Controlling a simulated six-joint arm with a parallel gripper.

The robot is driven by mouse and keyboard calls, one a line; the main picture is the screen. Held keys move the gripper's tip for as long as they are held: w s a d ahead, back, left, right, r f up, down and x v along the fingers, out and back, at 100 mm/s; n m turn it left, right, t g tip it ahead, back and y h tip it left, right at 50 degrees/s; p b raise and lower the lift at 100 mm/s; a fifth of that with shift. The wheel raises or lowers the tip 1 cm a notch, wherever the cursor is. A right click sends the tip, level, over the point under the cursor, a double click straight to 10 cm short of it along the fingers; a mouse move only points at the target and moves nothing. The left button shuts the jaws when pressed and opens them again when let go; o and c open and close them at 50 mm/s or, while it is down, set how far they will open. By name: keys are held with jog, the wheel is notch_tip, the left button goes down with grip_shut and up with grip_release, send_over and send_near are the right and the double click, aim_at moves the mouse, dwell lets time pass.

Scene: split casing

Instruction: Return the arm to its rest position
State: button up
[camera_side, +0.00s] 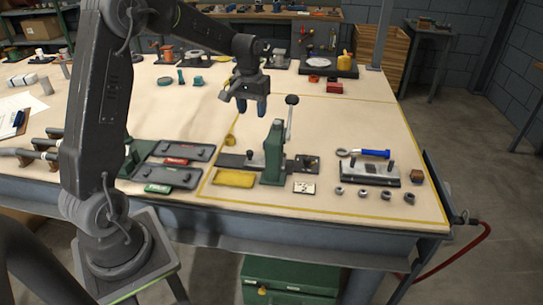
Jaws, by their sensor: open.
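My gripper (253,106) hangs above the workbench with its blue-tipped fingers pointing down. It is open, and nothing shows between its fingers. It is behind and a little left of a green press-like fixture (273,152) with a black-knobbed lever (291,115). The fingertips appear apart from the bench top. My arm rises from its base at the lower left and reaches over the bench.
Two grey trays (180,152) lie left of the fixture, by a yellow pad (234,179). A metal block with pins (368,172), a blue-handled tool (372,153) and several nuts (362,193) lie to the right. Bare bench (358,117) shows at the back right.

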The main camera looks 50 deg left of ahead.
jog(key=s+d+r+m+t, duration=0.2)
jog(key=s+d+r, duration=0.3)
jog(key=s+d, duration=0.25)
jog(key=s+d+r+m+t, duration=0.1)
jog(key=s+d+r+m, duration=0.1)
jog(key=s+d+r, duration=0.45)
jog(key=s+d+f+m+t, duration=0.2)
jog(key=s+d, duration=0.5)
jog(key=s, duration=0.1)
jog(key=shift+s+f, duration=0.25)
jog(key=shift+s, duration=0.05)
